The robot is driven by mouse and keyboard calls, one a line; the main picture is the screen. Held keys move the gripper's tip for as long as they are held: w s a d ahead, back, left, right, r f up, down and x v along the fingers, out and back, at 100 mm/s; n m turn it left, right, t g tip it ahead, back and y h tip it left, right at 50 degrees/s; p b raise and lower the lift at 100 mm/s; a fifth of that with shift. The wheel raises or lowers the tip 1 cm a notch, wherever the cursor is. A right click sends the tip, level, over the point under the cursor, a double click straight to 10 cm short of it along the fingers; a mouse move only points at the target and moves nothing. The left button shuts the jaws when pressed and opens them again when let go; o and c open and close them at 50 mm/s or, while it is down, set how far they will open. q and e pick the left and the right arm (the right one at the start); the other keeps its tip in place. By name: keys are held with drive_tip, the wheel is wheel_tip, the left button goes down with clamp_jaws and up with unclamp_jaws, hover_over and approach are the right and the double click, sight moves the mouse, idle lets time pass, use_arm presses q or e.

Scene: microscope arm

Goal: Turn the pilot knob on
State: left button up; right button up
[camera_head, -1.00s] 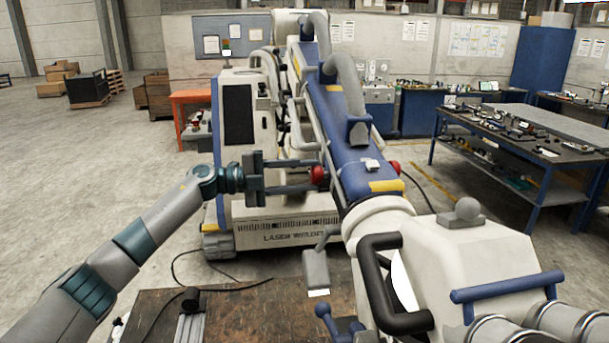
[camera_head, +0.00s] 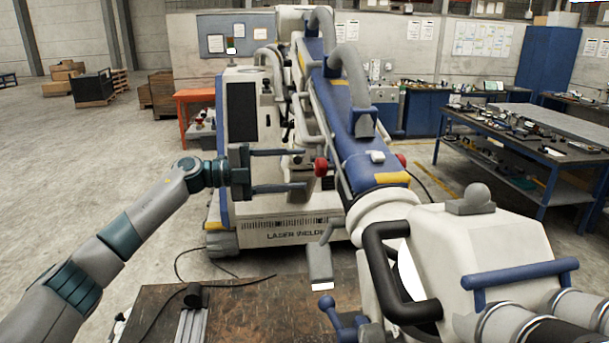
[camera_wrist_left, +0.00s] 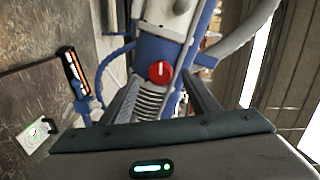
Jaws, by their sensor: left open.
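A red knob (camera_head: 321,167) sits on the left side of the blue laser arm (camera_head: 362,172). In the left wrist view the red knob (camera_wrist_left: 159,72) faces me, with a white mark pointing roughly up the picture. My left gripper (camera_head: 305,169) is open, its fingers spread above and below the knob's level, tips just left of it and apart from it. In the wrist view the knob lies between the two fingers. A second red knob (camera_head: 402,160) shows on the arm's right side. My right gripper is not in view.
The white laser welder body (camera_head: 250,130) stands behind my gripper. A black handle (camera_head: 385,275) and white head are at front right. A brown tabletop (camera_head: 250,310) is below. A workbench (camera_head: 530,135) stands at right. Open floor lies at left.

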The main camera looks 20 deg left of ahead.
use_arm(q)
drive_tip(key=b+v, duration=0.5)
drive_tip(key=v, duration=0.8)
drive_tip(key=shift+a+b, duration=0.25)
drive_tip(key=shift+b, duration=0.15)
drive_tip(key=shift+a, duration=0.1)
